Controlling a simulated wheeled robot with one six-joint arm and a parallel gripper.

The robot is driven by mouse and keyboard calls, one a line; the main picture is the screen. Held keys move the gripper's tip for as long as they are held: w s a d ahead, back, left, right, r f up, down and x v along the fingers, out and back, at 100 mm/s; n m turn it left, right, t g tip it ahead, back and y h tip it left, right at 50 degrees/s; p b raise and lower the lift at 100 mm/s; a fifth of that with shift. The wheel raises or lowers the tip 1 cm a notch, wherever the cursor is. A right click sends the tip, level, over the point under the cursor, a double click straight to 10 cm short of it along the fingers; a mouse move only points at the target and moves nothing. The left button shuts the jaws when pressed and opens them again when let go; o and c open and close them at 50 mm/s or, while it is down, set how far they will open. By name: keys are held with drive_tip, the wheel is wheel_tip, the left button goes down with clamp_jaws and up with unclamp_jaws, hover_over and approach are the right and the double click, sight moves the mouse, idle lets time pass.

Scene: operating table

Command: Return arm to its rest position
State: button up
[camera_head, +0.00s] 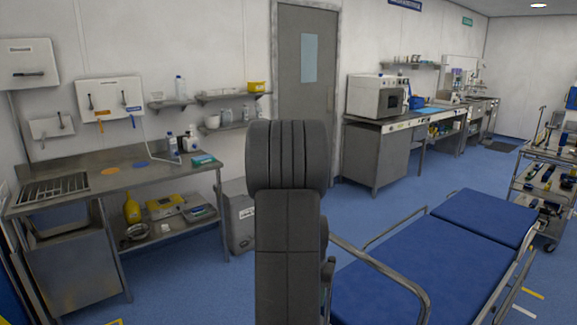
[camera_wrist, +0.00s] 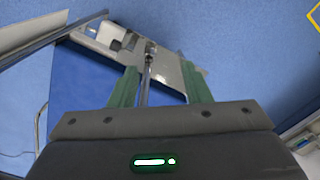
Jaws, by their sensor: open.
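In the wrist view my gripper (camera_wrist: 158,80) has its two green fingers spread apart, with nothing held between them. It points down towards a grey metal frame with a rod, over blue surfaces. The rod shows in the gap between the fingers, and I cannot tell how far below it lies. In the head view a dark grey upright arm link of mine stands in the middle and hides part of the room behind it. My gripper's fingers do not show in the head view.
A blue-padded bed (camera_head: 425,270) with metal side rails is at the lower right. A steel sink bench (camera_head: 110,180) stands at the left and a long counter (camera_head: 400,122) at the back. A stocked trolley (camera_head: 543,185) is at the right edge. Blue floor (camera_head: 375,195) is open between bed and counter.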

drive_tip(key=w+a+f+n, duration=0.2)
drive_tip(key=a+f, duration=0.4)
drive_tip(key=f, duration=0.6)
drive_tip(key=shift+n, duration=0.7)
